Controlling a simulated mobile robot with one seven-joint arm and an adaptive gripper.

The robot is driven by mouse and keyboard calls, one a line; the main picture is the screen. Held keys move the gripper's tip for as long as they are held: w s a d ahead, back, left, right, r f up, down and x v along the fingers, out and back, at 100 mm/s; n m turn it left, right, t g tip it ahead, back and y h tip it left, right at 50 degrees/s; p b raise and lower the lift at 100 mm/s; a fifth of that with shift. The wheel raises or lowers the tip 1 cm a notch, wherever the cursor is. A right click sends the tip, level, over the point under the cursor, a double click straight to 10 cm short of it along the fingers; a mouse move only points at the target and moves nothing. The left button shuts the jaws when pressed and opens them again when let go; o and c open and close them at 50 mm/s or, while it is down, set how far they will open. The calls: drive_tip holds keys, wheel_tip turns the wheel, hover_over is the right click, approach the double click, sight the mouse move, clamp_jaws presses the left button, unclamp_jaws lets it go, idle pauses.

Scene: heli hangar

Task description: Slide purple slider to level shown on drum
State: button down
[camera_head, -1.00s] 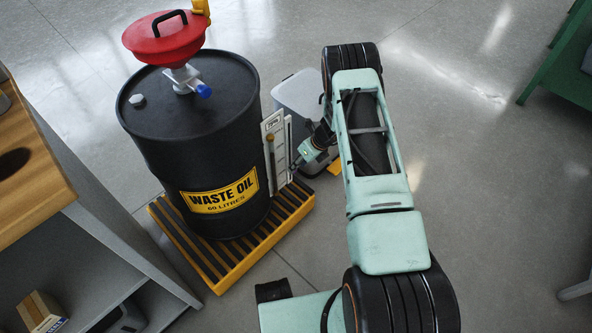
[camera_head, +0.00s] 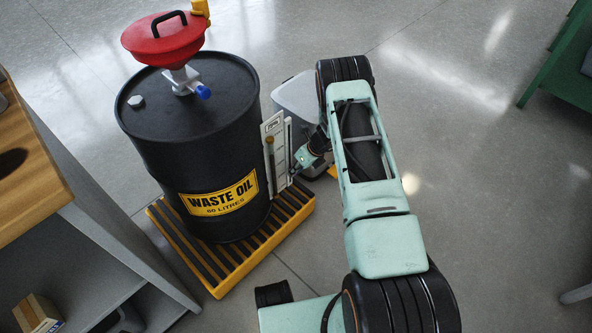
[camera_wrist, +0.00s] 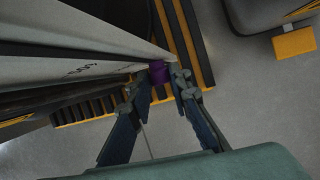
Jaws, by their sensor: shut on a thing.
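The black waste oil drum (camera_head: 165,155) stands on a slatted yellow and black pallet (camera_head: 225,270). A pale upright gauge panel (camera_head: 276,150) stands against the drum's right side. In the wrist view the panel (camera_wrist: 70,62) runs along the upper left, seen nearly edge-on. The purple slider (camera_wrist: 159,72) shows at the panel's edge, between my fingertips. My gripper (camera_wrist: 160,88) is shut on the purple slider. In the head view my gripper (camera_head: 297,170) is small beside the panel's lower part. The level mark on the drum and the scale are too small to read.
A red funnel (camera_head: 165,38) with a blue-tipped valve sits on the drum. A grey bin (camera_head: 298,97) stands behind the panel. A wood-topped bench (camera_head: 35,165) is at left. Open floor lies to the right.

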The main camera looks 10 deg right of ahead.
wheel_tip(320, 180, up, 15)
drive_tip(key=p, duration=0.8)
drive_tip(key=c, duration=1.8)
unclamp_jaws()
drive_tip(key=shift+o, duration=0.2)
drive_tip(key=v, duration=1.2)
